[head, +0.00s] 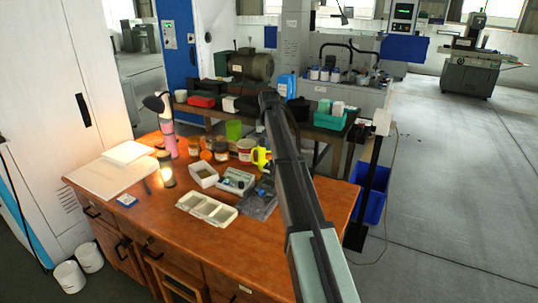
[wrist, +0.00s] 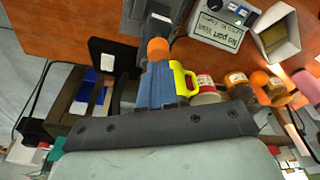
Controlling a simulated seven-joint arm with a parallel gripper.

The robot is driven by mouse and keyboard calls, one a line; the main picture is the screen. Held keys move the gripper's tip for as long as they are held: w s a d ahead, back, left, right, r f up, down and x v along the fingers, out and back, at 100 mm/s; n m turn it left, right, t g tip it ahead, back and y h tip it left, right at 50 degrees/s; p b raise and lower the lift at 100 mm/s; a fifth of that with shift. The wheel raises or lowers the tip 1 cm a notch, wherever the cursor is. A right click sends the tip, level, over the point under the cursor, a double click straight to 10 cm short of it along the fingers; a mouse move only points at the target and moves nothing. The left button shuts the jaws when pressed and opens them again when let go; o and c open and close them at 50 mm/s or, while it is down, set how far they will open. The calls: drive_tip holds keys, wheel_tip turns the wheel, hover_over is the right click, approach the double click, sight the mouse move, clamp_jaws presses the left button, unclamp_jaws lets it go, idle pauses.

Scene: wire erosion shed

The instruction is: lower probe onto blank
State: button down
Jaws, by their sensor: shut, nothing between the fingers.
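In the wrist view my gripper (wrist: 158,48) has its blue fingers together, with orange tips and nothing between them. Just beyond the tips is a dark grey fixture (wrist: 138,12) with a small pale part on it. In the head view a dark, partly glossy item (head: 259,200) lies right of a grey box with knobs (head: 236,181), which also shows in the wrist view (wrist: 222,22). I cannot make out a probe or a blank for certain. In the head view my arm crosses the desk's right side, and my fingers are hidden.
A blue bin (head: 371,205) stands right of the desk. The desk's front right is clear.

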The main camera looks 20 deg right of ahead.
drive_tip(key=shift+f, duration=1)
idle(0.3)
drive_tip(key=shift+r, duration=3.5)
